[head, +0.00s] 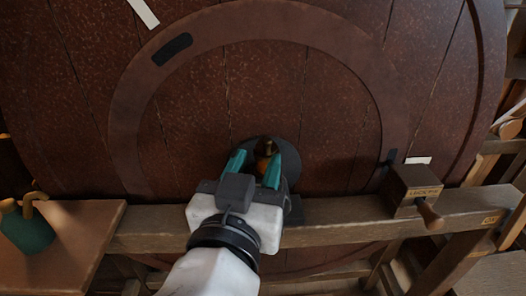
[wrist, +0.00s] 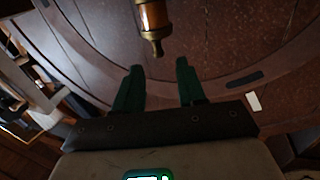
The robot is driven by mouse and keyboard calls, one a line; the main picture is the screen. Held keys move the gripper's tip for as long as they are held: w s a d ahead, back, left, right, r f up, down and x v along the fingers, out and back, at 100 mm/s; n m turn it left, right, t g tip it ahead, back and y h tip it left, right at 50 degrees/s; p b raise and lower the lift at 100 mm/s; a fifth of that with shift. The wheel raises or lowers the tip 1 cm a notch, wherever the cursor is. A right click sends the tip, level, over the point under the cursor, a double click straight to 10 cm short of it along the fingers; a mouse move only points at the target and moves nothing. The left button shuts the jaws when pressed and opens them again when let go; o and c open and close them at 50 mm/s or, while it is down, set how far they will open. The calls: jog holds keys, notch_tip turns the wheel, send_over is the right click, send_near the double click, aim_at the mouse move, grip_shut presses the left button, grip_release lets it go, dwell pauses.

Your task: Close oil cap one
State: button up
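An oiler with an amber body and brass ends (wrist: 153,20) shows at the top of the wrist view, cut off by the frame edge. Its narrow brass tip points down toward the gap between my fingers. In the head view the brass oiler (head: 266,148) stands against a dark round hub at the middle of the wooden wheel (head: 200,90). My gripper (head: 258,160) is open, its two teal fingers apart in front of the oiler. In the wrist view the space between the fingertips (wrist: 159,66) is empty. I cannot tell which part is the cap or whether it is open.
A wooden rail (head: 340,222) runs across below the hub. A labelled wooden block with a handle (head: 415,186) sits on it at right. A teal can (head: 28,232) stands on a wooden shelf (head: 85,232) at left. A flat ring (head: 125,110) surrounds the hub.

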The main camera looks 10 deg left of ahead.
jog(key=shift+s, duration=1.85)
jog(key=w+d+f+g+h, duration=0.25)
jog(key=d+f+g, duration=0.65)
jog(key=d+f, duration=1.45)
jog(key=s+d+f+g+y, duration=0.1)
jog(key=s+d+f+g, duration=0.3)
jog(key=s+f, duration=0.5)
jog(key=s+d+f+g+y, duration=0.1)
jog(key=s+d+f+g, duration=0.3)
jog(key=s+d+f, duration=0.4)
jog(key=s+f, duration=0.2)
jog(key=s, duration=0.3)
jog(key=shift+s, duration=0.2)
